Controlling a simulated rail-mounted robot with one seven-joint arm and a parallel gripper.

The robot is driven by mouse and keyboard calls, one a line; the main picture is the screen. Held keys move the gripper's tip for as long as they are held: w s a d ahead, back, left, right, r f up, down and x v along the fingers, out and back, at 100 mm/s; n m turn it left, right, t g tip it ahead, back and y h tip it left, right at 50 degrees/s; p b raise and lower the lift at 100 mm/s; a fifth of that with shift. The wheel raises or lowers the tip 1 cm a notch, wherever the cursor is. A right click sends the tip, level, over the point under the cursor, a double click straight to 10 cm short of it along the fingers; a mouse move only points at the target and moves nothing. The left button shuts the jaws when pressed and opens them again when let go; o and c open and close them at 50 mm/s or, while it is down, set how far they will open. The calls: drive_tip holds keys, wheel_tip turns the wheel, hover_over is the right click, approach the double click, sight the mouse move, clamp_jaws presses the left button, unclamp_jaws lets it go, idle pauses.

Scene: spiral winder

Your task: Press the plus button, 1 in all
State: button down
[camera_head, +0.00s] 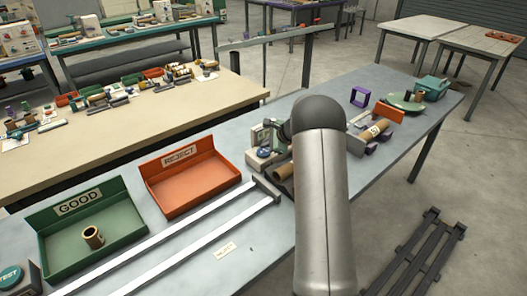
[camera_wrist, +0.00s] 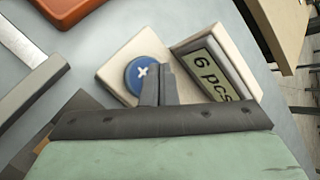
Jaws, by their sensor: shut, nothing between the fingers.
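The plus button (camera_wrist: 137,73) is a round blue button with a white cross, on a beige panel (camera_wrist: 112,72) in the wrist view. Beside it a tilted display (camera_wrist: 212,72) reads "6 pcs". My gripper (camera_wrist: 160,70) is shut and empty. Its fingertips overlap the right edge of the button in the wrist view; I cannot tell whether they touch it.
On the grey bench (camera_head: 237,273), a green GOOD tray (camera_head: 125,237) holds a brown roll (camera_head: 93,238). An orange REJECT tray (camera_head: 207,187) stands beside it. Two pale rails run in front of the trays. A green plate (camera_head: 405,101) lies at the bench's far end.

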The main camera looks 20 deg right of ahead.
sight(266, 152)
drive_tip(key=shift+r, duration=0.1)
drive_tip(key=shift+r+p, duration=1.5)
drive_tip(key=shift+r, duration=0.95)
